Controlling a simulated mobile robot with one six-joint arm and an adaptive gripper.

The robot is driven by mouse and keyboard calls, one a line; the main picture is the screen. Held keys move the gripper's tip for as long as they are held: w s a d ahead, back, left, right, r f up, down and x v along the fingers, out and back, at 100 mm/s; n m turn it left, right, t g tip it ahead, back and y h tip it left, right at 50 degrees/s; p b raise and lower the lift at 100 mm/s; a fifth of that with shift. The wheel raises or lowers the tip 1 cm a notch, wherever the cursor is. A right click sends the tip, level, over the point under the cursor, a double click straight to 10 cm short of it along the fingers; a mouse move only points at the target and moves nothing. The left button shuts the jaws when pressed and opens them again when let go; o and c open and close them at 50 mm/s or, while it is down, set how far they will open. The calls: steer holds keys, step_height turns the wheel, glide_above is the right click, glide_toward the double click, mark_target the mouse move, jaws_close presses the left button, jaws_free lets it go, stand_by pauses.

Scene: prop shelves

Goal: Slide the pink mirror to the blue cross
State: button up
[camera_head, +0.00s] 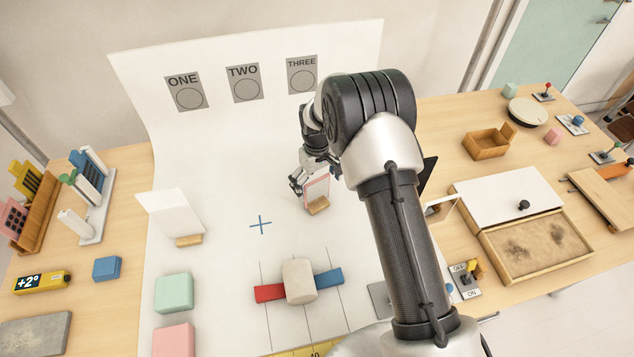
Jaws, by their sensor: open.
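The pink mirror (317,190), a small upright panel with a pink edge on a wooden foot, stands on the white sheet right of the blue cross. The blue cross (261,225) is a thin mark on the sheet, fully visible and bare. My gripper (296,186) is open at the mirror's upper left side, very near it. I cannot tell whether a finger touches the mirror. My arm hides the area just right of the mirror.
A white panel on a wooden foot (172,216) stands left of the cross. A beige cylinder (300,280) on a red and blue bar lies in front. Green (174,292) and pink (173,340) blocks sit front left. The sheet between mirror and cross is clear.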

step_height(320, 180, up, 18)
steer(key=p, duration=0.2)
steer(key=shift+f+p, duration=0.25)
steer(key=shift+p, duration=0.1)
stand_by(0.9)
